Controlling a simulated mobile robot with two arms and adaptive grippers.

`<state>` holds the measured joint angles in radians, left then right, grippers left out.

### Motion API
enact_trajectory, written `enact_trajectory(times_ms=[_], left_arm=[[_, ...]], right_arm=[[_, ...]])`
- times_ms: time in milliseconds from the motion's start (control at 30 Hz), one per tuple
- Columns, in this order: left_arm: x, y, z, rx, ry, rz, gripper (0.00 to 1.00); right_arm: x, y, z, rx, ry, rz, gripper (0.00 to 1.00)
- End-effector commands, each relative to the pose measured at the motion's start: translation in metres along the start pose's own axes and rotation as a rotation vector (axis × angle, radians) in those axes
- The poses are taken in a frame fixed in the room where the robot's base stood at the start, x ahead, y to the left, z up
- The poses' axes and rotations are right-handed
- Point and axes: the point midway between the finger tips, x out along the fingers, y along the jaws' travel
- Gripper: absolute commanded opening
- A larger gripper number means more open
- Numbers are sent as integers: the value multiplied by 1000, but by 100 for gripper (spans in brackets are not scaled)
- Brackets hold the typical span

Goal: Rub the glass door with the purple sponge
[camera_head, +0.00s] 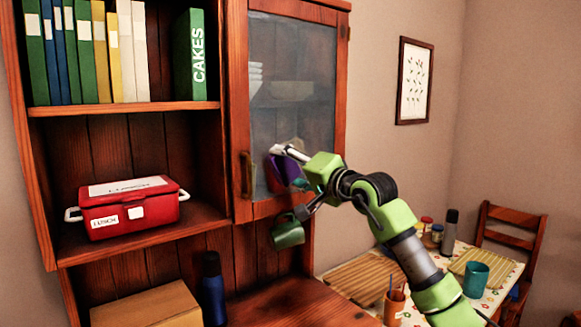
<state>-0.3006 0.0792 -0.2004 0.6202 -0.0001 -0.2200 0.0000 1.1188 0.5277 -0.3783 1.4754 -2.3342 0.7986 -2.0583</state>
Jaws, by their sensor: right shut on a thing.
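The glass door (291,78) is the pane in the wood-framed cabinet door at upper middle, and it appears shut. My right gripper (287,160) is in front of the lower part of the pane, shut on the purple sponge (279,174). The sponge is at the lower pane, partly hidden by the gripper. I cannot tell for sure whether it touches the glass. My left gripper is not in view.
A wooden handle (248,175) is at the door's left edge. A green mug (288,232) hangs below the cabinet. A red lunch box (128,207) sits on the left shelf under several binders. A dark blue bottle (213,289) and cardboard box (148,307) stand below.

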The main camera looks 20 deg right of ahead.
Motion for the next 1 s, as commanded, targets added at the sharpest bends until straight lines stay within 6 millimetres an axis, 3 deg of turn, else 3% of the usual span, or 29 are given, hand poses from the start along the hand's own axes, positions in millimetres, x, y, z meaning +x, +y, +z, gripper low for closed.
enact_trajectory(times_ms=[1000], left_arm=[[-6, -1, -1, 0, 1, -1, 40]], right_arm=[[12, -1, 0, 1, -1, -1, 44]])
